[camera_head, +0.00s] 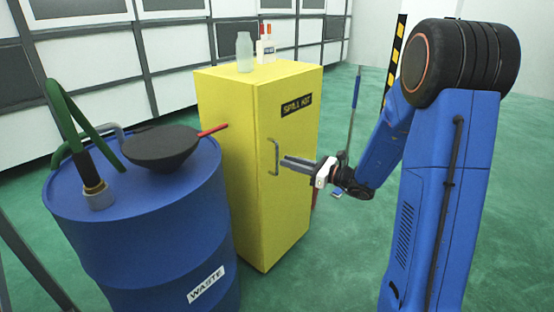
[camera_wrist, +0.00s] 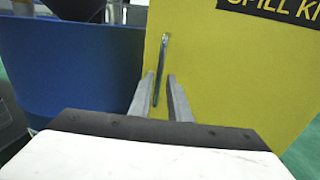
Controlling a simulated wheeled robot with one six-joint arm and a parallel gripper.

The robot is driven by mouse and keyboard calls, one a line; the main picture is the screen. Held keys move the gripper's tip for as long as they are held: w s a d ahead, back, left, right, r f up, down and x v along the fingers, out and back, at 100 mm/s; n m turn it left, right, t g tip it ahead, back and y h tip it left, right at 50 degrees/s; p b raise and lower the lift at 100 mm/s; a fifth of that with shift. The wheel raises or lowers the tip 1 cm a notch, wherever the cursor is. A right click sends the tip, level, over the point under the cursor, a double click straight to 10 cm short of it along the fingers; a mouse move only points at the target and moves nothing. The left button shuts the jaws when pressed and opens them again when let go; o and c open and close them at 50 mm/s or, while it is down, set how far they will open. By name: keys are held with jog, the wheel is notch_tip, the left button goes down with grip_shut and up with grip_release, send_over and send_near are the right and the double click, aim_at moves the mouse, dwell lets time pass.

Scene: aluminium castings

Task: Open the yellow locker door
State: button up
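The yellow locker (camera_head: 233,150) stands in the middle of the head view, with a black "SPILL KIT" label on its door (camera_head: 295,205). The door looks closed. Its grey upright bar handle (camera_head: 275,157) is on the door's left side. My gripper (camera_head: 284,164) is level with the handle, its fingertips very close to it. In the wrist view the handle (camera_wrist: 162,58) shows between the two parted fingers of my gripper (camera_wrist: 160,76), with a gap on each side. I cannot tell how deep the bar sits between the fingers.
A blue waste drum (camera_head: 150,230) stands close left of the locker, with a black funnel (camera_head: 160,148) and a green hose (camera_head: 80,125) on top. Bottles (camera_head: 244,52) stand on the locker. A blue-handled pole (camera_head: 355,92) is behind my arm. Green floor right of the locker looks mostly free.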

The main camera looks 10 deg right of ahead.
aim_at(277, 172)
jog(key=shift+x, duration=2.8)
grip_shut()
